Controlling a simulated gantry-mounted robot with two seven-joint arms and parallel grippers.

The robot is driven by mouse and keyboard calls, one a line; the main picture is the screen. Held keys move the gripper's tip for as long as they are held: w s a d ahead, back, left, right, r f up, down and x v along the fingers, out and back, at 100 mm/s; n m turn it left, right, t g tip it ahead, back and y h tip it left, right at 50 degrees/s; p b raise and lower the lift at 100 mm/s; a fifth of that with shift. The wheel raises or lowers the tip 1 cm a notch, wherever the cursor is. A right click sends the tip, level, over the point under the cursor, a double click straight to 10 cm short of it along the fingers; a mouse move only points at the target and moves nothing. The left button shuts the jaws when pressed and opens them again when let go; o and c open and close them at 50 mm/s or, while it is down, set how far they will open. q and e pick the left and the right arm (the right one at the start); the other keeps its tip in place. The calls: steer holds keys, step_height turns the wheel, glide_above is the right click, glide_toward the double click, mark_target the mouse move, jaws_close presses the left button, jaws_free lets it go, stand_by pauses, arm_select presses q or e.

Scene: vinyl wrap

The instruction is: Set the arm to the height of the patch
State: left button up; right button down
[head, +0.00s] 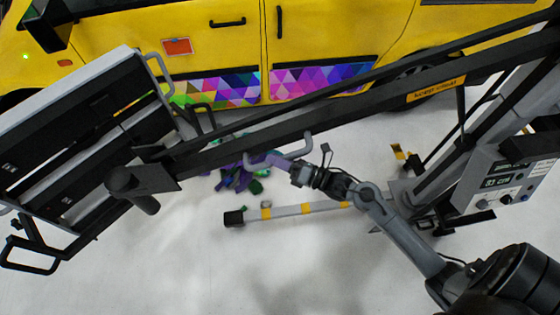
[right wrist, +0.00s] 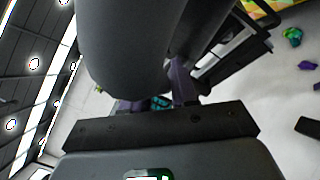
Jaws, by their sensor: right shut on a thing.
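The black boom arm (head: 370,102) slopes from the upright at the right down to a grey-edged platform (head: 95,85) at the left. A grey handle (head: 305,147) sticks out from the boom's near side. My right gripper (head: 268,158) is shut on this handle; its purple fingers show at it. In the right wrist view, a dark, thick part fills the space ahead of the fingers and hides the handle. A small red-orange patch (head: 178,46) is on the yellow vehicle's side, above the boom. My left gripper is not in view.
The yellow vehicle (head: 340,35) with triangle-patterned panels stands behind. A control box (head: 505,180) with a small display and knobs is at the right. A striped floor leg (head: 290,210) and purple and green scraps (head: 237,178) lie below the boom. The front floor is clear.

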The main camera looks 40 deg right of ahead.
steer(key=c, duration=1)
jaws_free()
steer(key=shift+s+d+f+h, duration=0.15)
steer(key=shift+d+f, duration=0.05)
steer(key=shift+f, duration=0.35)
steer(key=shift+s+d+f+h, duration=0.15)
steer(key=shift+f, duration=0.35)
steer(key=shift+o, duration=0.2)
steer(key=shift+r, duration=0.4)
steer(key=shift+w+a+r, duration=0.1)
steer(key=shift+w, duration=0.15)
steer(key=shift+s+f, duration=0.25)
steer(key=shift+s, duration=0.1)
steer(key=b+v, duration=0.1)
steer(key=v, duration=0.9)
steer(key=shift+d+r, duration=0.2)
steer(key=shift+d, duration=0.05)
